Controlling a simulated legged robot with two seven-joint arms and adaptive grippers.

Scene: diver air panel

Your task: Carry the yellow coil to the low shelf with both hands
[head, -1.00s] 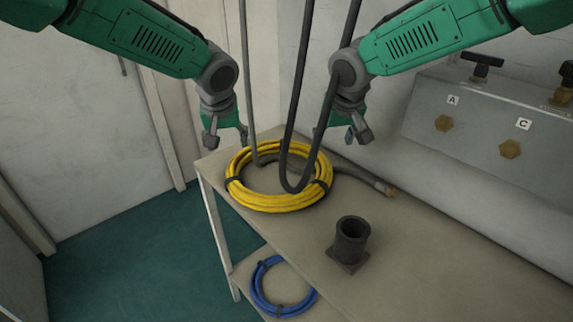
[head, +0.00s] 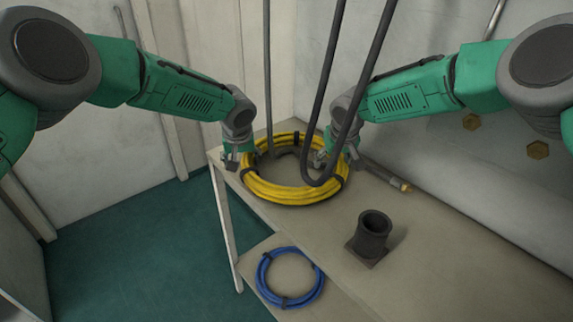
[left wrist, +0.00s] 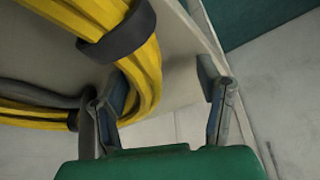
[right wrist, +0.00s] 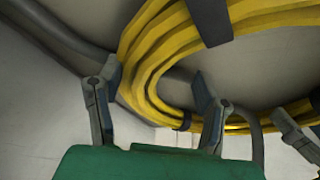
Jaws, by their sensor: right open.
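The yellow coil (head: 290,197) lies flat on the table top, bound with black bands. My left gripper (head: 238,163) is at the coil's left rim, pointing down; in the left wrist view (left wrist: 160,95) its fingers are open, with yellow strands between them, nearer one finger. My right gripper (head: 325,158) is at the coil's far right rim; in the right wrist view (right wrist: 155,90) its fingers are open with the yellow strands between them. A hanging black hose partly hides it in the head view. The low shelf (head: 254,262) is below the table top.
A blue coil (head: 266,284) lies on the low shelf. A dark pipe stub on a square base (head: 372,238) stands on the table. Black hoses (head: 322,80) hang in front of the coil, one looping down over it. A grey hose with a brass end (head: 385,177) lies behind.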

